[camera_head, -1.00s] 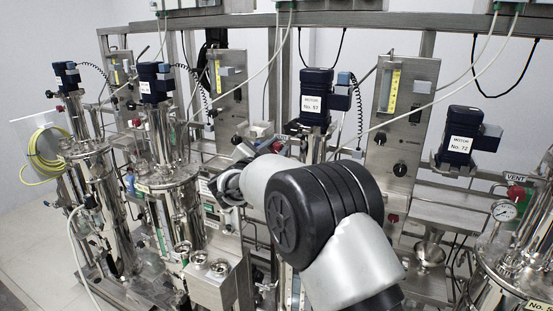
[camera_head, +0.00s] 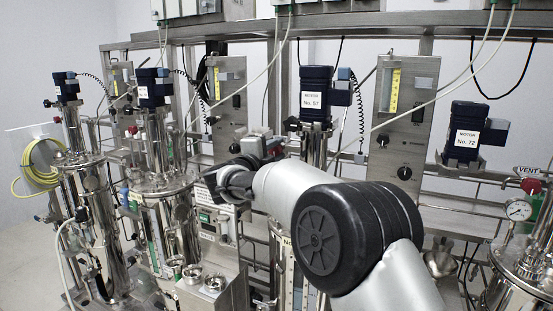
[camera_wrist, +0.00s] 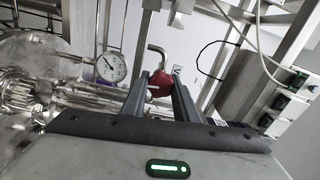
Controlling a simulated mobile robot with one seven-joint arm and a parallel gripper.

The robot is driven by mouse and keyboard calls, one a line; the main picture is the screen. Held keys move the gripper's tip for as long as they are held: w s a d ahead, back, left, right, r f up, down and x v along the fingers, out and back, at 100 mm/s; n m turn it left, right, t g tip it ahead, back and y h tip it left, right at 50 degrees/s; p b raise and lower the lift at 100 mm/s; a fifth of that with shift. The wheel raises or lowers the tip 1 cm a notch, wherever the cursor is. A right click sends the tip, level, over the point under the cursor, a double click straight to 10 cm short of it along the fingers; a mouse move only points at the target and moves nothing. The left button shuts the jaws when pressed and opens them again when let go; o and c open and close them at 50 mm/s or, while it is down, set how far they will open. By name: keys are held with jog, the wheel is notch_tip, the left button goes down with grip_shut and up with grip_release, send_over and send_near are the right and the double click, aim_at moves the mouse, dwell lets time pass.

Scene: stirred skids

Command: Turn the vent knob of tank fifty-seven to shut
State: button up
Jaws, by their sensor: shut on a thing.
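In the wrist view, a red knob (camera_wrist: 160,84) sits between the two fingers of my gripper (camera_wrist: 159,88), which is shut on it. A bent metal pipe rises just behind the knob. In the head view, the motor labelled No. 57 (camera_head: 315,100) stands above its tank, which is largely hidden behind my arm. A small red part (camera_head: 277,151) shows just left of that motor, by my wrist. The fingers are hard to make out in the head view. The knob's shut or open marking cannot be read.
A round pressure gauge (camera_wrist: 111,67) is close left of the knob in the wrist view. The motor labelled No. 72 (camera_head: 465,135) and a red vent knob (camera_head: 531,186) are at right. Steel tanks (camera_head: 165,195) crowd the left. A control panel (camera_head: 405,110) stands behind.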

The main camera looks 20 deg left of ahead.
jog(key=shift+f+m+b, duration=0.15)
jog(key=shift+m+b, duration=0.4)
jog(key=shift+m, duration=0.25)
jog(key=shift+a, duration=0.1)
jog(key=o, duration=1.1)
jog(key=shift+s, duration=0.15)
jog(key=s, duration=0.5)
jog(key=s+a, duration=0.1)
jog(key=s, duration=1.1)
jog(key=shift+s+a+p, duration=0.1)
jog(key=shift+a+p, duration=0.05)
jog(key=shift+p, duration=0.2)
